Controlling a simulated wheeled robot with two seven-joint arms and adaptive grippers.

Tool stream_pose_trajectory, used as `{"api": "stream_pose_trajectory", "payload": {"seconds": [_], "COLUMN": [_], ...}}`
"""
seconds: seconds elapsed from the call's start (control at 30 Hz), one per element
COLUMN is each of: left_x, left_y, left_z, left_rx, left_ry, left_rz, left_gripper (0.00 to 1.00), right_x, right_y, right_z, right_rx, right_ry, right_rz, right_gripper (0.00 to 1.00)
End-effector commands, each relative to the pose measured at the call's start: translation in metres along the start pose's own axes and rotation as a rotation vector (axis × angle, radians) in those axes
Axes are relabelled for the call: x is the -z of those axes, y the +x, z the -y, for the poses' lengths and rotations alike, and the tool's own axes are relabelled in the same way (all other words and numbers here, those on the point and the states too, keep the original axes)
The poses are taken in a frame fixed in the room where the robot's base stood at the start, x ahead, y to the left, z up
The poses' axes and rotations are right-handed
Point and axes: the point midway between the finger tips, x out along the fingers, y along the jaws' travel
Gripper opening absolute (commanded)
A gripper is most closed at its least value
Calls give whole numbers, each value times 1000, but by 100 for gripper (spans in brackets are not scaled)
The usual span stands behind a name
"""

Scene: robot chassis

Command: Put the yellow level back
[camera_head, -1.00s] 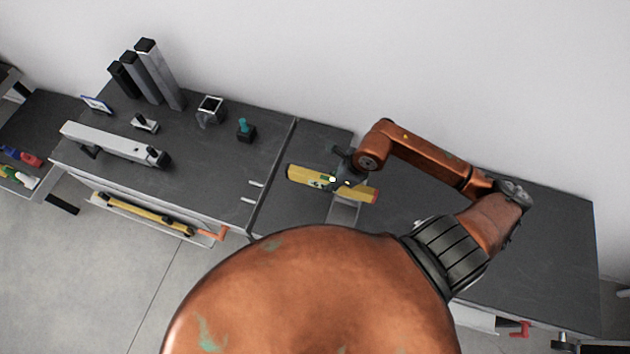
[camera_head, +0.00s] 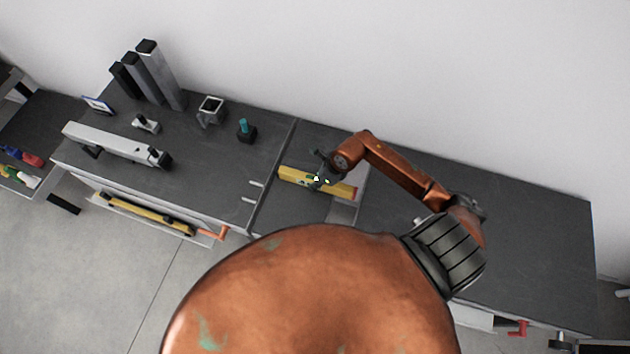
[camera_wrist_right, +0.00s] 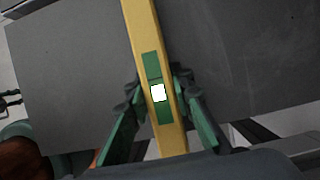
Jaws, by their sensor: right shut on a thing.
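The yellow level (camera_head: 296,177) is a long yellow bar with a reddish end, seen over the dark bench in the head view. My right gripper (camera_head: 318,180) is shut around its middle. In the right wrist view, the yellow level (camera_wrist_right: 143,25) runs up the picture between the green-padded fingers of my right gripper (camera_wrist_right: 158,98), with a green patch and a bright white window at the grip. Whether the level touches the bench top cannot be told. Another yellow level-like bar (camera_head: 150,214) lies on a low ledge at the bench front. My left gripper is not in view.
The left bench top (camera_head: 200,165) carries a long light-grey beam (camera_head: 112,143), upright dark and grey bars (camera_head: 160,80), a grey square tube piece (camera_head: 210,111) and a black block with a teal top (camera_head: 246,130). The right bench top (camera_head: 540,240) is largely clear. A wall stands behind.

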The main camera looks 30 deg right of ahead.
Motion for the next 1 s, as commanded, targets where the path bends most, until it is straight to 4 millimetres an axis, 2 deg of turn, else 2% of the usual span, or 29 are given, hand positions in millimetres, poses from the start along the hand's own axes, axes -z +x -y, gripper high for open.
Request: {"api": "stream_pose_trajectory", "payload": {"seconds": [0.1, 0.13, 0.37, 0.73, 0.87, 1.0], "left_x": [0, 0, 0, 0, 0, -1], "left_y": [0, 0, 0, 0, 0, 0], "left_z": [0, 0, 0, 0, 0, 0], "left_rx": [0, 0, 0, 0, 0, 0], "left_ry": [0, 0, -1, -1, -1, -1], "left_rz": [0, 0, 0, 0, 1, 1], "left_gripper": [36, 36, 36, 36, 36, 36], "right_x": [-1, 0, 0, 0, 0, 0], "right_y": [0, 0, 0, -5, -23, -52], "right_z": [0, 0, 0, 1, 2, 2], "right_rx": [0, 0, 0, 1, 4, 4], "right_ry": [-1, 0, 0, -1, -2, -4], "right_rz": [2, 0, 0, 0, 1, -1], "right_gripper": [0, 22, 38, 39, 39, 39]}}
